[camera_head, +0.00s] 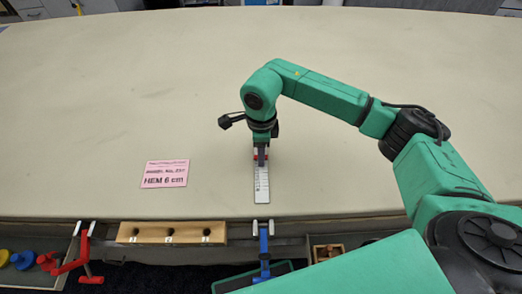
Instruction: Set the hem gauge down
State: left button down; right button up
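Whether the gauge touches the cloth is hard to tell. My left gripper is out of view. A pink card (165,174) reading "HEM 6 cm" lies left of the gauge.
The cloth table (130,90) is clear behind and left of the gauge. A red clamp (84,255) and a blue clamp (264,250) grip that edge. A small wooden box (328,252) stands below, right.

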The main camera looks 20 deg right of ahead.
jog(key=shift+r, duration=0.45)
notch_tip(320, 180, up, 11)
jog(key=b, duration=0.3)
jog(key=shift+r, duration=0.2)
